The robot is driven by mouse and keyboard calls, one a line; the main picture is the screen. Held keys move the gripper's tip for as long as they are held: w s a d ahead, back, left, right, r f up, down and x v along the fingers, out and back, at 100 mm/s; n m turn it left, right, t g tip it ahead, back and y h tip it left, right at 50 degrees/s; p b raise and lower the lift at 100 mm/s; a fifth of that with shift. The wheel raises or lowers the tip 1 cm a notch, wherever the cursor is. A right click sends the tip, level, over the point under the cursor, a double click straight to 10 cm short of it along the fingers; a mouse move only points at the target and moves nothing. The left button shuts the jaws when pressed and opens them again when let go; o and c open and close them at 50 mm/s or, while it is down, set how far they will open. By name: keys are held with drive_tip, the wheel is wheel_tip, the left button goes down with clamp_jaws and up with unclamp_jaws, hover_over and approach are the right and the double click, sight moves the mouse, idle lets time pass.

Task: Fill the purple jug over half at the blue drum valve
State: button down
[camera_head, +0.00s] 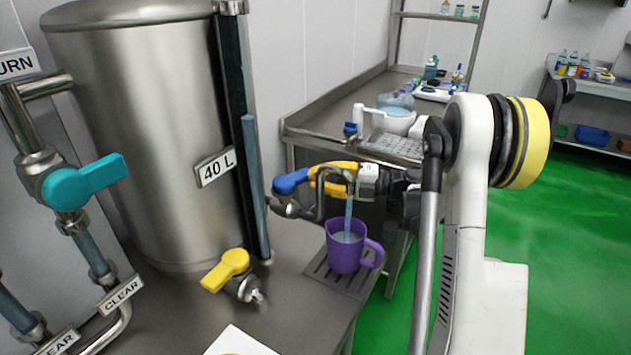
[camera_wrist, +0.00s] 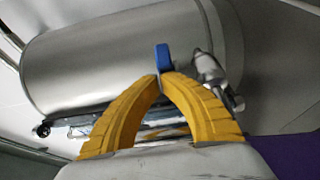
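The purple jug (camera_head: 343,252) stands upright on a dark drip grate under the metal spout (camera_head: 322,192) of the blue-handled valve. A pale blue stream (camera_head: 348,212) runs from the spout into the jug, and liquid (camera_head: 347,237) shows inside it; the exact level is hard to tell. My gripper (camera_head: 313,180) is at the blue valve handle (camera_head: 290,182), its yellow fingers drawn together. In the wrist view the fingertips (camera_wrist: 164,78) meet right at the blue handle (camera_wrist: 162,56); I cannot tell whether they pinch it or only touch it.
The steel drum (camera_head: 150,130) labelled 40 L stands behind the valves. A yellow-handled valve (camera_head: 232,272) is at its front, and a teal-handled valve (camera_head: 85,180) is on the left pipes.

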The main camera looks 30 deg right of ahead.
drive_tip(key=shift+w+d, duration=0.15)
drive_tip(key=shift+w, duration=0.95)
drive_tip(key=shift+d, duration=0.1)
